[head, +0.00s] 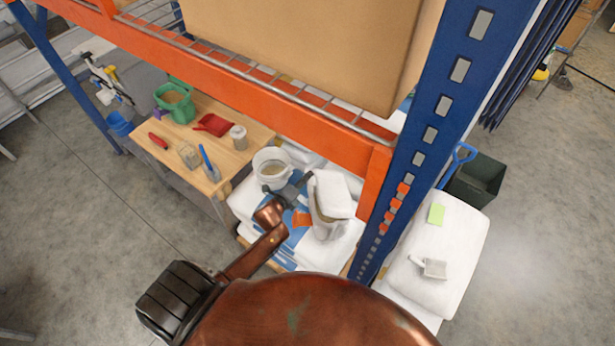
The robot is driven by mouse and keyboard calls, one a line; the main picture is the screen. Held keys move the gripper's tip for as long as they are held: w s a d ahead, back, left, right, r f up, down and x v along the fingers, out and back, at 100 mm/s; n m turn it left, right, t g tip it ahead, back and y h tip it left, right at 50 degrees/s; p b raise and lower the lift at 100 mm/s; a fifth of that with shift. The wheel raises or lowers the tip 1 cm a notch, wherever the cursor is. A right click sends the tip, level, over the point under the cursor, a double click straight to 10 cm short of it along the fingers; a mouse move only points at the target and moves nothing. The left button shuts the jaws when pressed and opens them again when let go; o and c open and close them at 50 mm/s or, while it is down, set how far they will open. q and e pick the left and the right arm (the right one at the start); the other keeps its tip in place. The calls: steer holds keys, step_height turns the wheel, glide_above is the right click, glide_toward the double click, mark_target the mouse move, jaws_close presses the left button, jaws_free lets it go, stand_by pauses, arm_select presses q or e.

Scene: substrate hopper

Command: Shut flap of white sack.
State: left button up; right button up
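The white sack (328,229) stands upright on a stack of white and blue bags, just left of the blue rack post. Its white flap (335,190) shows at the top as a pale panel. A darker strip shows beneath the flap's left edge; I cannot tell how far the mouth is open. My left gripper (305,181), dark grey on a copper-coloured arm, is just left of the sack, with its tips close to the flap's left edge. I cannot tell whether they touch or whether the fingers are open. My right gripper is not in view.
A white bucket (271,169) stands left of the sack. An orange rack beam (270,100) and blue post (425,130) stand close by. A wooden bench (225,160) holds a green tub (176,106) and red scoop (212,125). More white sacks (455,240) lie right of the post.

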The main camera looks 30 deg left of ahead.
arm_select(q)
steer(key=shift+x, duration=0.95)
steer(key=shift+c, duration=0.2)
jaws_close()
